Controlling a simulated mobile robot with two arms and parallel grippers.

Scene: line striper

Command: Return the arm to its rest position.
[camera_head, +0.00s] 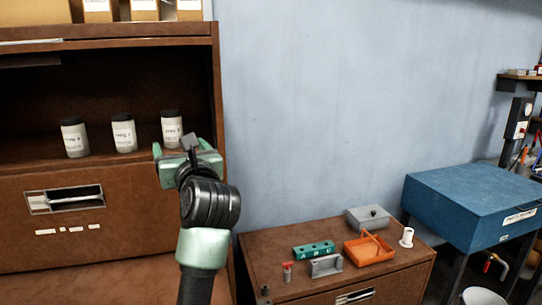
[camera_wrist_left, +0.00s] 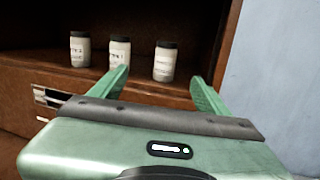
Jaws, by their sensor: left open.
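My left gripper (camera_head: 187,150) is raised in front of the open shelf of a brown cabinet (camera_head: 110,232). In the left wrist view its two green fingers (camera_wrist_left: 163,90) are spread apart with nothing between them. Three white jars with dark lids stand upright on the shelf: a left jar (camera_head: 74,138), a middle jar (camera_head: 124,133) and a right jar (camera_head: 171,130). In the left wrist view the right jar (camera_wrist_left: 165,62) shows beyond the gap between the fingers, apart from them. My right gripper is not in view.
A low brown cabinet (camera_head: 255,250) at the lower right carries a green block (camera_head: 314,250), a grey bracket (camera_head: 326,265), an orange tray (camera_head: 357,256), a grey lidded box (camera_head: 368,217), a white spool (camera_head: 406,237) and a small red item (camera_head: 287,271). A blue box (camera_head: 470,205) stands further right.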

